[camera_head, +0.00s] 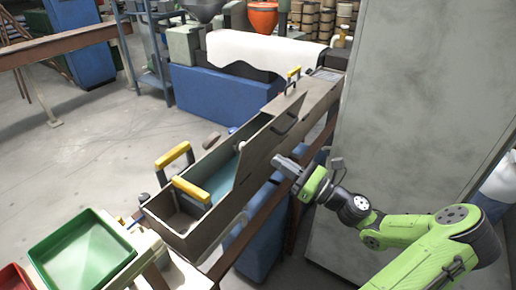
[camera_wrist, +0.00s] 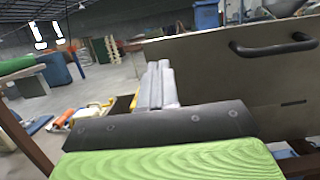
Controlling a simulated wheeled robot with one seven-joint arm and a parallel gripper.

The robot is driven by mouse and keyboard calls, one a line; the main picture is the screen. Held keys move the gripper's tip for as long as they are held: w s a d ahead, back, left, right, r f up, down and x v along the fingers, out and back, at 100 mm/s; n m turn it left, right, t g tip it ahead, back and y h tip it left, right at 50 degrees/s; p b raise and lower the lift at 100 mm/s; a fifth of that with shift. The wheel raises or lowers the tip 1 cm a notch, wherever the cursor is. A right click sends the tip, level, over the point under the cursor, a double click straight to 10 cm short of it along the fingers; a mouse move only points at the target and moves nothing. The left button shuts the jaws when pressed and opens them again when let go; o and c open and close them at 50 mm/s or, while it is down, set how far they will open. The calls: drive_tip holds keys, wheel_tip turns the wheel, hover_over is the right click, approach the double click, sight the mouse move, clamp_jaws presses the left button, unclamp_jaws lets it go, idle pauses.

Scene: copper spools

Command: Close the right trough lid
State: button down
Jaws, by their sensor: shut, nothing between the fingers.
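A long grey-brown trough (camera_head: 188,240) runs diagonally through the middle of the head view. Its near part is open, showing a blue-green inside. A flat lid panel (camera_head: 262,152) stands raised and tilted along the trough's right side, with a dark handle on it. In the wrist view the lid panel (camera_wrist: 215,75) fills the right, with its black bar handle (camera_wrist: 275,46). My gripper (camera_head: 281,163) is shut and empty, just right of the raised lid. Its fingers (camera_wrist: 158,85) show near the panel's left edge in the wrist view. Whether they touch it I cannot tell.
Yellow grips (camera_head: 192,190) stand at the trough's near end. A tall grey cabinet (camera_head: 415,100) is close behind my arm. A green bin (camera_head: 80,250) is at lower left. A blue machine (camera_head: 225,100) stands beyond the trough. Open floor lies to the left.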

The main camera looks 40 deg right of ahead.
sight(249, 143)
drive_tip(key=x, duration=0.7)
drive_tip(key=shift+w+a+r, duration=0.1)
drive_tip(key=shift+w, duration=0.15)
drive_tip(key=shift+s, duration=0.1)
